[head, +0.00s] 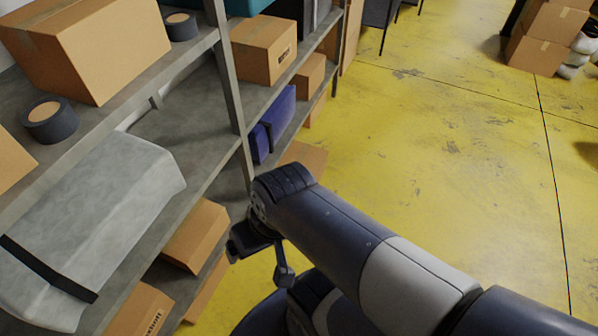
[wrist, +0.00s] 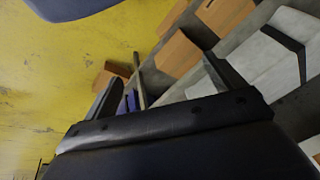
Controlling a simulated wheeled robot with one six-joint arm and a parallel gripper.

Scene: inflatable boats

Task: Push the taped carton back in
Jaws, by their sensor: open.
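Several brown cartons stand on the grey shelf rack; I cannot tell for sure which is the taped carton. In the head view, a large carton (head: 88,48) with a pale tape strip is on the upper left shelf, and a labelled carton (head: 262,50) is farther back. A lower carton (head: 196,236) sits at the shelf's front edge, left of my gripper (head: 262,262). In the wrist view, my gripper (wrist: 163,85) is open and empty, and a carton (wrist: 178,53) shows beyond and between its fingers. No contact is visible.
A grey case (head: 110,215) with a black strap lies on the middle shelf. Tape rolls (head: 50,120) and blue bags (head: 272,125) are also on the rack. A rack post (head: 228,75) stands near my arm. The yellow floor (head: 450,150) on the right is mostly clear.

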